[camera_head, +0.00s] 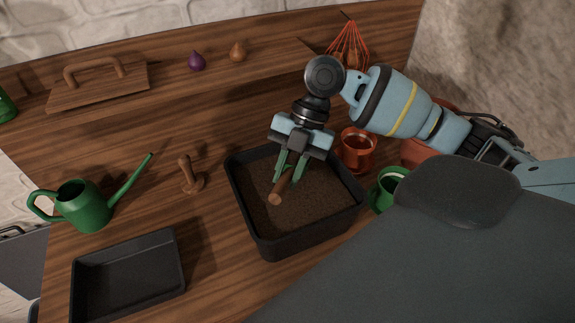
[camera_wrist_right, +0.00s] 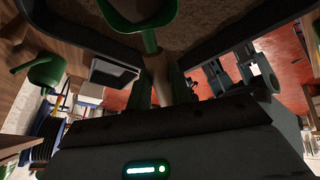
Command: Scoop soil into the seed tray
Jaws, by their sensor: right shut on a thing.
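My right gripper (camera_head: 288,172) is shut on the wooden handle of a scoop (camera_head: 281,190), over the dark soil box (camera_head: 312,241). The box holds brown soil (camera_head: 320,205). The right wrist view shows the scoop's green head (camera_wrist_right: 148,22) and its handle between the fingers of my right gripper (camera_wrist_right: 163,88). The head is hidden in the head view, and I cannot tell whether it touches soil. The seed tray (camera_head: 128,249), a shallow dark tray, stands at lower left; the part in view looks empty. My left gripper is not in view.
A green watering can (camera_head: 82,207) and a wooden dibber (camera_head: 190,178) stand left of the soil box. A copper pot (camera_head: 356,152) and a green mug (camera_head: 384,190) are close on its right. A wooden float (camera_head: 100,85) and two bulbs (camera_head: 197,61) lie at the back.

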